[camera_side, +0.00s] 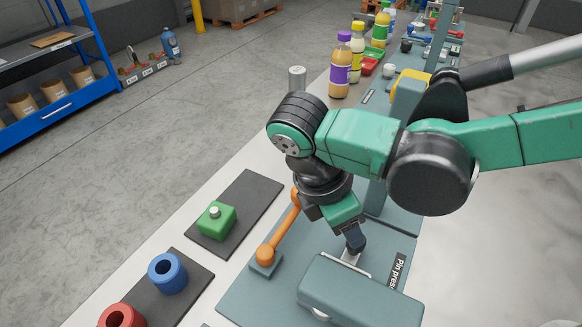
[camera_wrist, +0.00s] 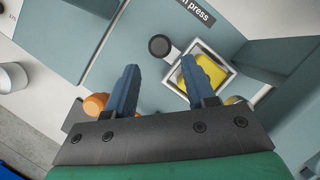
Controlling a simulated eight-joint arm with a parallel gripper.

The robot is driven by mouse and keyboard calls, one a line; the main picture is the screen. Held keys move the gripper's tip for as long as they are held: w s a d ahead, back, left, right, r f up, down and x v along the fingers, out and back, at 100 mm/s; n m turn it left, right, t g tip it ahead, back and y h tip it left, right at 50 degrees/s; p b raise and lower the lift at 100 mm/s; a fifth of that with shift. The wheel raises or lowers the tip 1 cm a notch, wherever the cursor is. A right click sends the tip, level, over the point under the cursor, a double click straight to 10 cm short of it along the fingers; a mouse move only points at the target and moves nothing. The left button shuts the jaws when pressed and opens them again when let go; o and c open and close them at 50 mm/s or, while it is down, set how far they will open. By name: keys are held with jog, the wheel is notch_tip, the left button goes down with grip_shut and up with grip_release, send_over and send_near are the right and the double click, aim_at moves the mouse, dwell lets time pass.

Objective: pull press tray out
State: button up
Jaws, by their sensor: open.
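In the wrist view the press tray (camera_wrist: 225,88) is a pale square frame with a yellow block (camera_wrist: 209,72) in it. A short pale stem joins it to a dark round knob (camera_wrist: 160,45). My gripper (camera_wrist: 158,66) is open and empty, one finger on each side of the knob's line. The right finger overlaps the tray's edge in the picture. The gap in depth to the knob is unclear. In the side view my gripper (camera_side: 355,238) points down at the pin press (camera_side: 360,290), whose body mostly hides the tray.
An orange lever (camera_side: 280,228) stands left of my gripper. A green block (camera_side: 217,221) sits on a dark mat. Blue (camera_side: 167,273) and red (camera_side: 121,317) rings lie nearer the camera. Bottles (camera_side: 341,66) stand farther along the bench.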

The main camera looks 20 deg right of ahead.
aim_at(330, 252)
jog(key=shift+x, duration=2.8)
grip_shut()
